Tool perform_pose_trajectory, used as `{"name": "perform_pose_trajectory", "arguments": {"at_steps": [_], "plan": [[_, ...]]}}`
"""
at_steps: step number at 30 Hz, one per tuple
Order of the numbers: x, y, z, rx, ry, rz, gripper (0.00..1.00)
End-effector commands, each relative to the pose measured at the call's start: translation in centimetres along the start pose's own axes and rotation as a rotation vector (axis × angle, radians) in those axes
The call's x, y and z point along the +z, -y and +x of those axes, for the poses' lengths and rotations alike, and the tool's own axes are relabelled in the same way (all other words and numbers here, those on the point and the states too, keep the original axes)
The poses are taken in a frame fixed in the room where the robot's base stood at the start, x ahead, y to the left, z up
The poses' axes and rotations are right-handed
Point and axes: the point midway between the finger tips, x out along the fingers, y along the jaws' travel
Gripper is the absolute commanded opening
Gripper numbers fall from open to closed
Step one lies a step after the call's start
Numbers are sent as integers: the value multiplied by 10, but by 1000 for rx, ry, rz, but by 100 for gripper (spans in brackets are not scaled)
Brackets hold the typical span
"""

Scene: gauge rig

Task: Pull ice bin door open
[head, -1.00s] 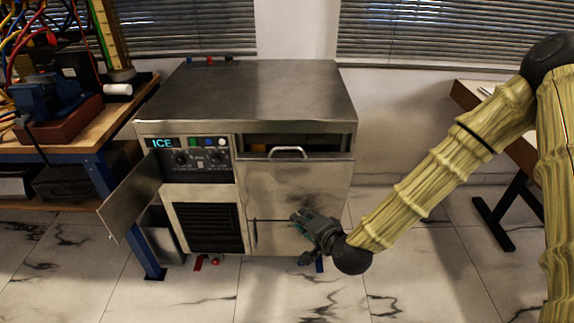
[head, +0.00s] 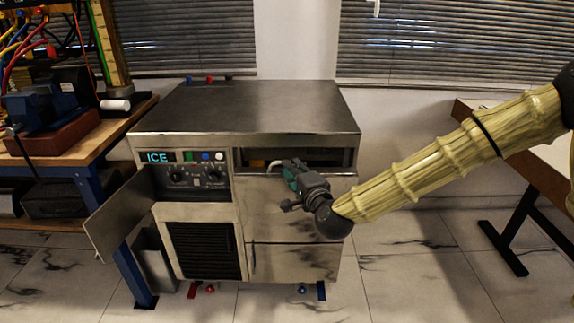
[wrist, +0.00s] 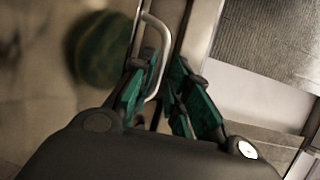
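The ice bin door (head: 275,215) is the steel panel at the right of the ice machine's front. A dark opening shows above its top edge. Its curved bar handle (wrist: 165,48) is at the door's top; in the head view my gripper partly hides it. My gripper (head: 284,170) is at the handle's right end, in front of the door's upper part. In the wrist view my gripper (wrist: 160,90) has its green-padded fingers apart, with the near end of the handle between them, close to the left finger. I cannot tell whether they touch.
The steel ice machine (head: 255,105) has a lit ICE panel and a small side flap (head: 118,215) swung out at left. A workbench (head: 75,160) with cables and a blue vise stands at left. A table (head: 500,150) stands at right. The floor in front is clear.

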Motion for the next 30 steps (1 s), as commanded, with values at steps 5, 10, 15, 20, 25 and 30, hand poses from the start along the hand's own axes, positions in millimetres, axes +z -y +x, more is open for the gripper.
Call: {"name": "perform_pose_trajectory", "arguments": {"at_steps": [5, 10, 15, 20, 25, 30], "plan": [[0, -1, 26, 0, 0, 0, 18], [0, -1, 40, 0, 0, 0, 18], [0, 0, 45, 0, 0, 0, 18], [0, 0, 46, 1, 0, 0, 18], [0, 0, 45, 1, 0, 0, 0], [0, 0, 45, 1, 0, 0, 0]]}}
